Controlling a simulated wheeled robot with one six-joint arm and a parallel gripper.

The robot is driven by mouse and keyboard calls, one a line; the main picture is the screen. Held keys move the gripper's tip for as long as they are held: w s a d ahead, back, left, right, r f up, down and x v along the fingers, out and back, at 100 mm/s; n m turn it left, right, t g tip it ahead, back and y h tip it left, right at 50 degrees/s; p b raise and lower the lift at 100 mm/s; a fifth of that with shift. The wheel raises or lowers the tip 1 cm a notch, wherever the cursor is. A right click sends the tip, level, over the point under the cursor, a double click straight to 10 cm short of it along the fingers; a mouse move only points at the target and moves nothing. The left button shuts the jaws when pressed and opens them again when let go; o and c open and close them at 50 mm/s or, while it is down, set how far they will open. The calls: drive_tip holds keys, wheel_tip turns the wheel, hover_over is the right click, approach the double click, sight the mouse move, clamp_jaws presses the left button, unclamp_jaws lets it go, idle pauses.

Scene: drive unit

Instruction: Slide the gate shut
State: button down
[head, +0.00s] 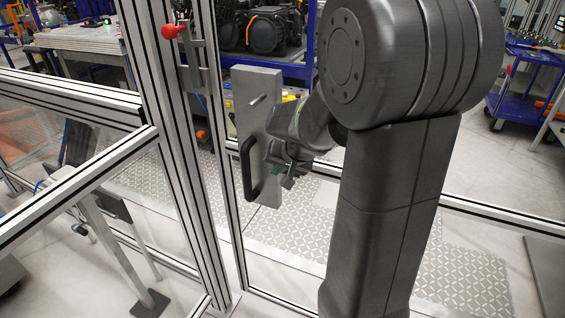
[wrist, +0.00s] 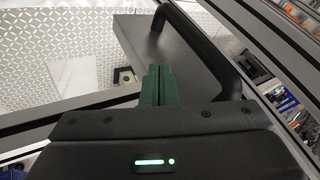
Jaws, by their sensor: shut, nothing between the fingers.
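The gate is a framed clear panel with a grey plate (head: 265,110) on its upright edge. A black bow handle (head: 247,170) stands on the plate's left side. My gripper (head: 285,175) is just right of the handle, in front of the plate. In the wrist view my green fingers (wrist: 157,85) are together and empty. The black handle (wrist: 200,45) curves past them on the right, and the grey plate (wrist: 160,70) lies behind. I cannot tell whether the fingers touch the handle. The gate's upright edge stands close to the aluminium post (head: 185,150), with a narrow gap showing between them.
A red knob (head: 172,31) and latch bracket sit on the post. Fence rails (head: 70,95) run off to the left. Patterned floor (head: 290,225) lies beyond the gate. A blue cart (head: 535,85) stands at the far right.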

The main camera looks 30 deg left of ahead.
sight(258, 171)
drive_tip(key=a+f+p, duration=0.2)
drive_tip(key=a+f, duration=0.1)
drive_tip(key=a, duration=0.3)
drive_tip(key=shift+f, duration=0.2)
drive_tip(key=shift+a, duration=0.15)
